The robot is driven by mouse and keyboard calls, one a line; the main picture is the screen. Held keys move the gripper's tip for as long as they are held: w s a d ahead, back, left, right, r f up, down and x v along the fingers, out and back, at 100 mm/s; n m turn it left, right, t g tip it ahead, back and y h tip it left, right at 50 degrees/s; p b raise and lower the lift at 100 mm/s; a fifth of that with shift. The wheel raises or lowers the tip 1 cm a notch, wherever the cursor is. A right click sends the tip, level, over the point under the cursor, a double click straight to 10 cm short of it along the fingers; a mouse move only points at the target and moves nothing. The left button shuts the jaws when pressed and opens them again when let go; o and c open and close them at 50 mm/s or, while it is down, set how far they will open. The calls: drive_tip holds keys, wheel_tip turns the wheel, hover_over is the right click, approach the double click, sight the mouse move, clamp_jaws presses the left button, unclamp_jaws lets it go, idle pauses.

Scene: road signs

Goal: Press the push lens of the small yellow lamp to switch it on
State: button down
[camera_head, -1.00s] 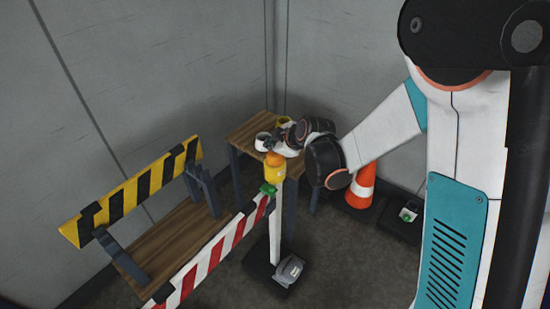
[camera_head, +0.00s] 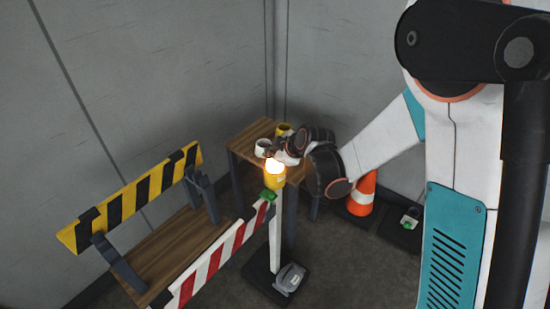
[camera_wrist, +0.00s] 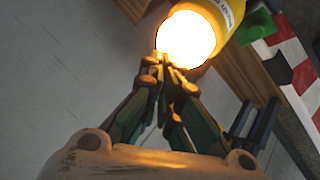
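The small yellow lamp (camera_head: 275,182) sits at the top of a white post (camera_head: 275,240). Its push lens (camera_head: 273,167) glows bright white-orange. In the wrist view the lit lens (camera_wrist: 192,36) is at the top middle, with the yellow lamp body (camera_wrist: 224,12) behind it. My gripper (camera_wrist: 168,62) is shut and empty, its fingertips together at the lens's lower left edge. They overlap the lens in the picture; glare hides whether they touch it. In the head view my gripper (camera_head: 284,157) is just beside the lens, partly hidden by its own wrist.
A wooden table (camera_head: 243,137) behind the lamp holds a white mug (camera_head: 263,148) and a yellow mug (camera_head: 284,130). A red-white barrier board (camera_head: 215,257) joins the post near a green part (camera_head: 268,195). A yellow-black board (camera_head: 130,196) stands left; an orange cone (camera_head: 361,196) stands right.

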sight(272, 161)
drive_tip(key=shift+f, duration=0.35)
idle(0.3)
drive_tip(key=shift+s+d+f+b, duration=0.1)
drive_tip(key=shift+s+f+b, duration=0.15)
drive_tip(key=shift+b, duration=0.4)
drive_tip(key=shift+w+f, duration=0.1)
drive_tip(key=shift+w, duration=0.15)
drive_tip(key=shift+w+a+r, duration=0.1)
drive_tip(key=shift+a+r, duration=0.1)
drive_tip(key=shift+r, duration=0.2)
drive_tip(key=shift+p, duration=0.3)
drive_tip(key=shift+r, duration=0.15)
drive_tip(key=shift+r+p, duration=2)
drive_tip(key=shift+r, duration=0.95)
